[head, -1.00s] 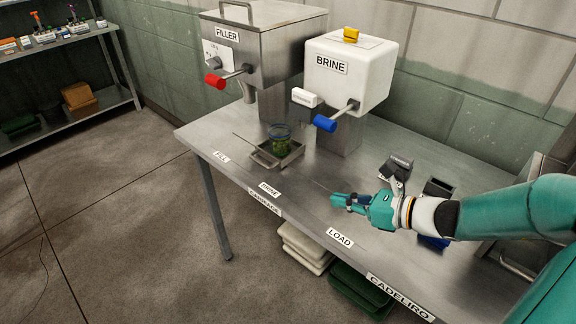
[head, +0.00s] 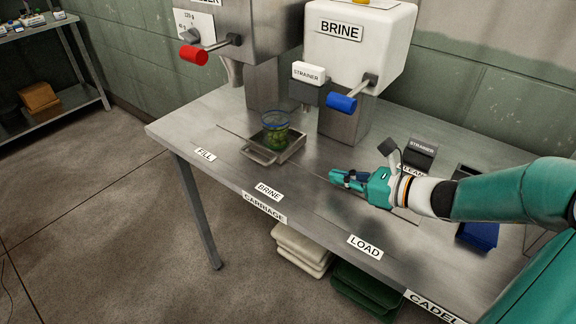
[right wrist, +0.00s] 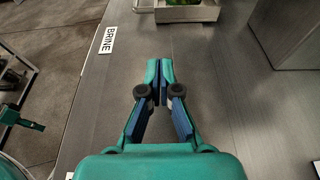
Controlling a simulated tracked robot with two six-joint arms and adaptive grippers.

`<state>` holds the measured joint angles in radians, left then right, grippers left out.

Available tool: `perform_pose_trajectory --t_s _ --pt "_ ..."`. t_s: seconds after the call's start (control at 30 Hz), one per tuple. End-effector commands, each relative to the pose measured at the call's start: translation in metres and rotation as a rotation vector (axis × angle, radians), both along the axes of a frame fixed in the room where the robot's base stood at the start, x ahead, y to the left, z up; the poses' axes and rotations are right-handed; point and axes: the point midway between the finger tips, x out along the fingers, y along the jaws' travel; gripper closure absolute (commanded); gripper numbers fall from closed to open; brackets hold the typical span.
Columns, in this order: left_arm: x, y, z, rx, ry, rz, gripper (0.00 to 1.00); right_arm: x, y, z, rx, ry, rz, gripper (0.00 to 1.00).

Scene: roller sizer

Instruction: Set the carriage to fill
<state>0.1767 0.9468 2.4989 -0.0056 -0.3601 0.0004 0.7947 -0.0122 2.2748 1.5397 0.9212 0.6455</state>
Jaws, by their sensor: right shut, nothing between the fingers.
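The carriage is a small metal tray with a front handle (head: 258,156) on the steel table, beside the slot line, between the FILL label (head: 205,154) and the BRINE label (head: 269,192), under the space between the two machines. A glass jar with green contents (head: 275,133) stands upright in it. The tray's edge also shows at the top of the right wrist view (right wrist: 187,14). My right gripper (head: 335,178) is shut and empty, to the right of the tray and apart from it, pointing toward it. A teal and blue part at the wrist view's left edge may be my left gripper.
The filler (head: 270,28) with a red handle and the white brine tank (head: 345,50) with a blue handle stand behind. The LOAD label (head: 365,246) is at the front edge.

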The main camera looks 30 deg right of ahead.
Motion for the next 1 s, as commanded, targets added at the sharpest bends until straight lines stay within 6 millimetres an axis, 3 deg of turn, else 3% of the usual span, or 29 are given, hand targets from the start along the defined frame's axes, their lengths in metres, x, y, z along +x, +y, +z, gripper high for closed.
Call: perform_pose_trajectory --t_s 0.17,0.53,0.63,0.8,1.0 --pt "0.000 0.000 0.001 0.000 0.000 0.000 0.60 0.020 0.011 -0.006 0.002 0.001 0.008 1.00" --pt "0.000 0.000 0.000 0.000 0.000 0.000 0.60 0.086 0.039 -0.029 0.002 0.002 0.010 1.00" --pt "0.000 0.000 0.004 0.000 0.000 0.000 0.60 0.101 0.045 -0.027 0.002 0.001 0.009 1.00" --pt "0.000 0.000 0.007 0.000 0.000 0.000 0.60 0.118 0.051 -0.028 0.000 0.001 0.007 1.00" --pt "0.000 0.000 0.007 0.000 0.000 0.000 0.60 0.123 0.053 -0.028 0.001 0.000 0.006 1.00"
